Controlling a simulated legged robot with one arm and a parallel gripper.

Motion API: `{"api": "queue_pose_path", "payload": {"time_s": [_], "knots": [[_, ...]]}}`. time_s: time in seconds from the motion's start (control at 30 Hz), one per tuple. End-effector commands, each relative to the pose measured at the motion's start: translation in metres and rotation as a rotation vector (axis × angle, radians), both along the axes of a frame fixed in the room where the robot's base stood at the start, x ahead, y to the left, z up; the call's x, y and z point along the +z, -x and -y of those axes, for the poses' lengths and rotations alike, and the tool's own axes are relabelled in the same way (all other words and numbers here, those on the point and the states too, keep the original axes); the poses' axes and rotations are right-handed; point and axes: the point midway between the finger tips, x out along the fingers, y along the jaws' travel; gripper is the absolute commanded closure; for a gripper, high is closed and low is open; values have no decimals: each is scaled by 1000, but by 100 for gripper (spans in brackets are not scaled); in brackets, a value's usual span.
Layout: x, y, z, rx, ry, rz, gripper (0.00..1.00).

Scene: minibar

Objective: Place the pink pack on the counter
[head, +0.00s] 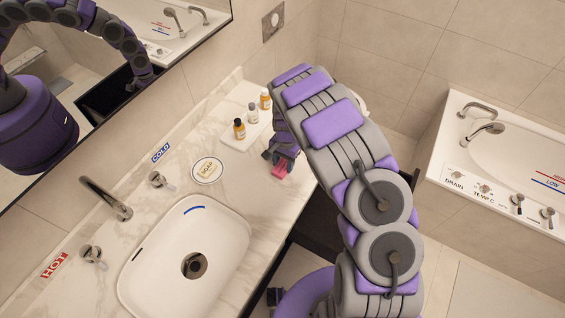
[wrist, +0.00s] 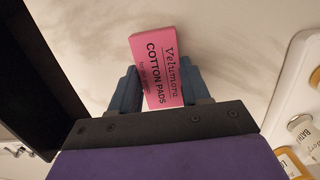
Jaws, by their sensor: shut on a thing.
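The pink pack (wrist: 160,68), labelled "Cotton Pads", sits between the two fingers of my gripper (wrist: 163,88) in the wrist view. The gripper is shut on it. In the head view the pink pack (head: 279,171) shows small below my gripper (head: 281,160), over the front part of the marble counter (head: 240,185). The counter also shows behind the pack in the wrist view (wrist: 225,50). I cannot tell whether the pack touches the counter.
A white tray (head: 232,143) with several small bottles stands behind my gripper. A round soap dish (head: 207,170) lies to the left. The sink (head: 165,235) and tap (head: 105,198) are further left. A dark open space (wrist: 30,70) lies beside the counter edge.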

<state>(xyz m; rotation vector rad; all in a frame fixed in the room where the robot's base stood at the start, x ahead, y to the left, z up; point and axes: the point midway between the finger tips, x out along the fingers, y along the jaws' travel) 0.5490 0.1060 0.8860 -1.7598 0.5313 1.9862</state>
Motion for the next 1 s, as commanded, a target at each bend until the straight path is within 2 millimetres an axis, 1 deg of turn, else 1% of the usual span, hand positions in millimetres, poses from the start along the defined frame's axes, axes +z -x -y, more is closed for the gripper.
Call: {"api": "queue_pose_path", "payload": {"time_s": [0.1, 0.13, 0.37, 0.63, 0.77, 0.87, 1.0], "knots": [[-2, 0, -1, 0, 1, -1, 82], [-2, 0, -1, 0, 1, 0, 51], [-2, 0, -3, 1, 3, 1, 29], [-1, 0, -2, 0, 2, 0, 28], [4, 0, -1, 0, 1, 0, 28], [14, -2, -1, 0, 1, 0, 28], [37, -4, 0, 0, 2, 1, 28]]}}
